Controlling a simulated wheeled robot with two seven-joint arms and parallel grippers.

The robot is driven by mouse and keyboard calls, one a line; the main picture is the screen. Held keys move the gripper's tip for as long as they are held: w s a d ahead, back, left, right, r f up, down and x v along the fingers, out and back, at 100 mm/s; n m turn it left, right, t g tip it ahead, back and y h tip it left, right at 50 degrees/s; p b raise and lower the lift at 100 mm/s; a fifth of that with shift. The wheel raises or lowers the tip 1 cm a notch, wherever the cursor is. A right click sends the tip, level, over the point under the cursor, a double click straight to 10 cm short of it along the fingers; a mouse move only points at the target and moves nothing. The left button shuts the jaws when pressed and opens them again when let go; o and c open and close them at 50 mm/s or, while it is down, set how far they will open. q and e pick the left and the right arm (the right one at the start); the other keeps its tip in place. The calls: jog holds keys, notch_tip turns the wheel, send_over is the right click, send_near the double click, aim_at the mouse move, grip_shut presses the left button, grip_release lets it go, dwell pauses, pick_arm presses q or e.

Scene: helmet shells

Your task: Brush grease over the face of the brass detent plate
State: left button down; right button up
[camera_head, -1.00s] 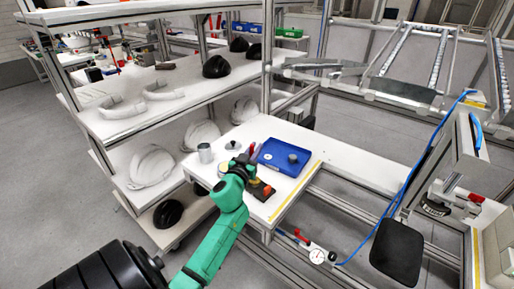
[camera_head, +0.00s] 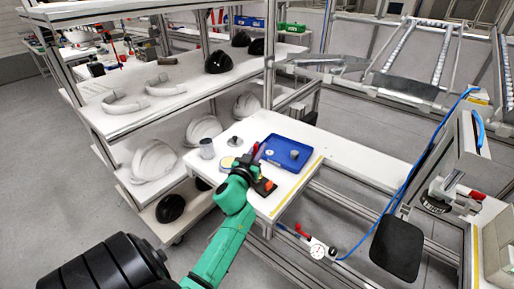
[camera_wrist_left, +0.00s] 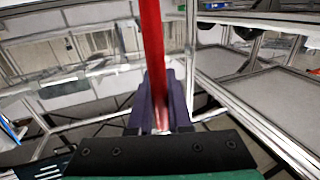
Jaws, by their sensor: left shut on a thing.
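My left gripper (camera_head: 250,163) is over the white table, its arm coming in from the lower left. In the left wrist view its dark fingers (camera_wrist_left: 160,105) are shut on a long red handle (camera_wrist_left: 151,38), seemingly the brush's. The handle rises past the top edge of that view, and no bristles can be made out. A small pale yellow disc (camera_head: 227,162), possibly the brass detent plate, lies just left of the gripper; it is too small to be sure. A dark block with an orange-red part (camera_head: 268,186) lies right of the gripper, partly hidden. My right gripper is out of view.
A blue tray (camera_head: 307,153) holding a grey cylinder (camera_head: 294,154) lies behind the gripper. A grey can (camera_head: 206,148) and a small dark-knobbed piece (camera_head: 236,141) stand at the table's back left. Shelves with helmet shells (camera_head: 154,160) border the left.

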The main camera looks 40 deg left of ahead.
pick_arm(q)
jog(key=shift+w+a+p, duration=0.25)
jog(key=shift+a+p, duration=0.5)
jog(key=shift+p, duration=0.3)
jog(key=shift+s+d, duration=0.3)
jog(key=shift+d, duration=0.4)
dwell(1.4)
jog(key=shift+w+d, duration=0.55)
jog(key=shift+w, duration=0.25)
